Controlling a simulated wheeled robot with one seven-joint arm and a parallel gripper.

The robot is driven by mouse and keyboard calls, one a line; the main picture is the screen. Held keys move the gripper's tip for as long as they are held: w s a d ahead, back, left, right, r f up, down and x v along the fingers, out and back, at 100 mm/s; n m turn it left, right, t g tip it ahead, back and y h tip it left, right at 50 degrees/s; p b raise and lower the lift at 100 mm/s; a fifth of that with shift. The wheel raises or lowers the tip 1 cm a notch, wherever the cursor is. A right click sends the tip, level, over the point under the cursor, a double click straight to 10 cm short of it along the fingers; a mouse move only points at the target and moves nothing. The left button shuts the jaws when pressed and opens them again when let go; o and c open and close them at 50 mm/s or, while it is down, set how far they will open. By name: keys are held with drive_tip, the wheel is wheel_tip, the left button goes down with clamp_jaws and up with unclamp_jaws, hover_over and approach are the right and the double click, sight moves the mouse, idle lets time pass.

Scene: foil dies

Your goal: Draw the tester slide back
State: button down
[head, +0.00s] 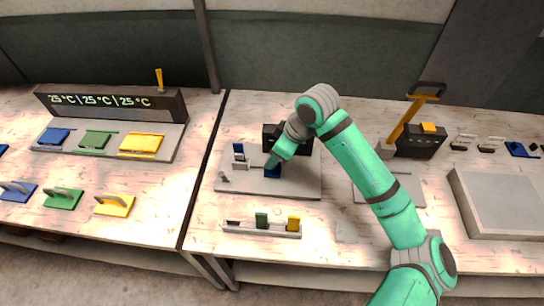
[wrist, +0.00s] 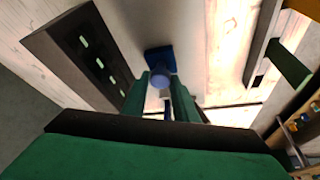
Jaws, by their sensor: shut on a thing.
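The tester is a grey base plate (head: 300,186) with a dark box (head: 303,146) at its back, in the middle of the right-hand bench. My gripper (head: 274,163) reaches down over this plate, in front of the dark box. In the wrist view its two green fingers (wrist: 165,95) are shut on a blue knob (wrist: 160,80). Beyond the knob is a blue block (wrist: 160,58), which also shows under my gripper in the head view (head: 271,173). Whether knob and block are one piece, and where the slide's track runs, I cannot tell. A dark panel with green lights (wrist: 85,55) is at the wrist view's left.
A small blue-and-white holder (head: 240,157) stands left on the plate. A rack (head: 262,232) with green and yellow pieces lies in front. A yellow-levered press (head: 415,135) and a grey tray (head: 503,207) are to the right. The left bench carries a temperature display (head: 110,102).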

drive_tip(key=shift+a, duration=0.3)
drive_tip(key=c, duration=1.4)
unclamp_jaws()
drive_tip(key=shift+a, duration=0.1)
drive_tip(key=shift+c, duration=0.2)
drive_tip(key=shift+d+r, duration=0.1)
drive_tip(key=shift+d, duration=0.1)
drive_tip(key=v, duration=1)
drive_tip(key=shift+r, duration=0.3)
drive_tip(key=shift+d, duration=0.1)
